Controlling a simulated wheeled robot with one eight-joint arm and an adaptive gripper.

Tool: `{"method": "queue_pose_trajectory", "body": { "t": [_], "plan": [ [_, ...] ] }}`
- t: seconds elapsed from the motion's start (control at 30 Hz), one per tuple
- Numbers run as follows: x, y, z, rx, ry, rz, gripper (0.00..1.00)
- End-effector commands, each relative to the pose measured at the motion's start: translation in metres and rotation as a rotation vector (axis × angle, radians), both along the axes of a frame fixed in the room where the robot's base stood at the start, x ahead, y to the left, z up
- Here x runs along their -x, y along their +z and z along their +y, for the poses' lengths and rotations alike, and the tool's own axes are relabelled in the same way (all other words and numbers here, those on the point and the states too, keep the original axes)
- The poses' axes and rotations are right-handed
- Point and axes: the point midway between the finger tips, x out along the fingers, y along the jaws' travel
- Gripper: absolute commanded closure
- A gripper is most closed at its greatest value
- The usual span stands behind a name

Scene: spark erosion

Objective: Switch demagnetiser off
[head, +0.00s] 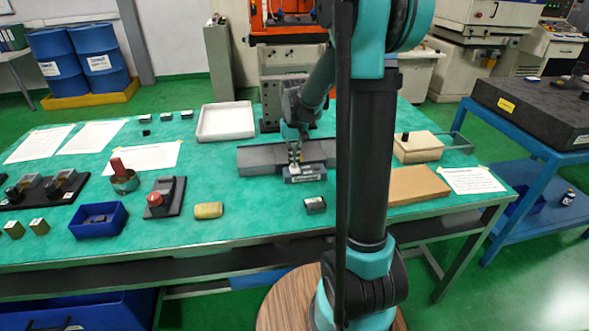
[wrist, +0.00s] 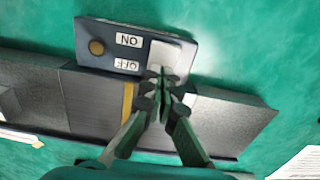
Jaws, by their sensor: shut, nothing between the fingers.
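The demagnetiser is a long dark grey block (head: 262,159) on the green table, with a small control box (head: 306,173) at its near side. In the wrist view the box (wrist: 88,63) carries a round amber-brown button or lamp (wrist: 96,47), an ON label (wrist: 129,40), an OFF label (wrist: 126,65) and a pale switch plate (wrist: 172,52). My gripper (wrist: 164,77) is shut and empty, its tips over the plate's end beside the OFF label. Contact cannot be told. The tips hide part of the switch, so its position is unclear. The gripper also shows in the head view (head: 295,162).
A small dark block (head: 315,205) lies in front of the box. A yellowish roll (head: 208,210) and a red-knobbed device (head: 164,198) are to the left. A white tray (head: 226,121) stands behind. A brown board (head: 418,186) lies right of my arm.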

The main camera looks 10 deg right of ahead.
Motion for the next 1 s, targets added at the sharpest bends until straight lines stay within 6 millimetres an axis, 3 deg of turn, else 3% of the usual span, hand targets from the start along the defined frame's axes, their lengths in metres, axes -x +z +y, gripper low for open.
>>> {"method": "queue_pose_trajectory", "body": {
  "t": [1.0],
  "plan": [
    [0.0, 0.068, 0.0, 0.0, 0.0, 0.0, 1.0]
  ]
}}
